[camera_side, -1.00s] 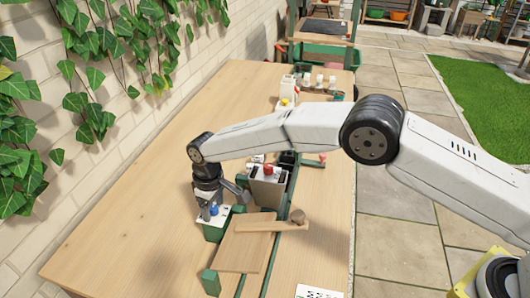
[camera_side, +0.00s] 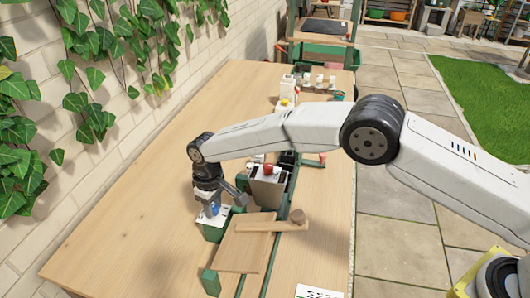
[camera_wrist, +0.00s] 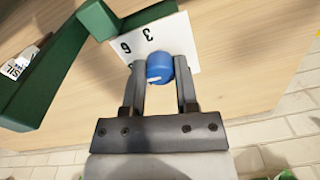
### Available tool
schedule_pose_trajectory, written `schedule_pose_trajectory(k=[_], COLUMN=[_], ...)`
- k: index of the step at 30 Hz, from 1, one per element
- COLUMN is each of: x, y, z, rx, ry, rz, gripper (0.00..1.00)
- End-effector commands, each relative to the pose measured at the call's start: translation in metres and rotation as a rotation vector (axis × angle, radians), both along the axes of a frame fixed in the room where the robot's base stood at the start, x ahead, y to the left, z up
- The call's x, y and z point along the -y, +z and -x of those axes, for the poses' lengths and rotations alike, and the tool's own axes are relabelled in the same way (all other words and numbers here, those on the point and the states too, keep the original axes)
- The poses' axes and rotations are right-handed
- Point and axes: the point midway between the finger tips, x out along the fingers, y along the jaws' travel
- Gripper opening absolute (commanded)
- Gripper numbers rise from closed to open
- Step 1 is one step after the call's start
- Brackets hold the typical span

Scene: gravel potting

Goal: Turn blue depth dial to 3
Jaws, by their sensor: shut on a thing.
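The blue depth dial (camera_wrist: 159,67) sits on a white plate (camera_wrist: 140,42) in the wrist view. A pale mark shows on the dial's near side. My gripper (camera_wrist: 160,75) is shut on the dial, one finger on each side. In the side view my gripper (camera_side: 211,209) points down over the green dial box (camera_side: 212,234), and the dial shows as a small blue patch between the fingers.
A wooden board (camera_side: 243,250) and a wooden bar with a round knob (camera_side: 297,216) lie right of the dial box. Bare tabletop (camera_side: 120,220) lies to the left.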

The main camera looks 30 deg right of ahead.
Motion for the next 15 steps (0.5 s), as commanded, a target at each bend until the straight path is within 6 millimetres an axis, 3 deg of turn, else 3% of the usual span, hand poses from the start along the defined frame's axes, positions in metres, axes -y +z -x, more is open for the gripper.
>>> schedule_pose_trajectory(k=[15], x=[-0.0003], y=[0.0008], z=[0.0], rx=[0.0], ry=[-0.41], rz=[-0.001], gripper=[0.0])
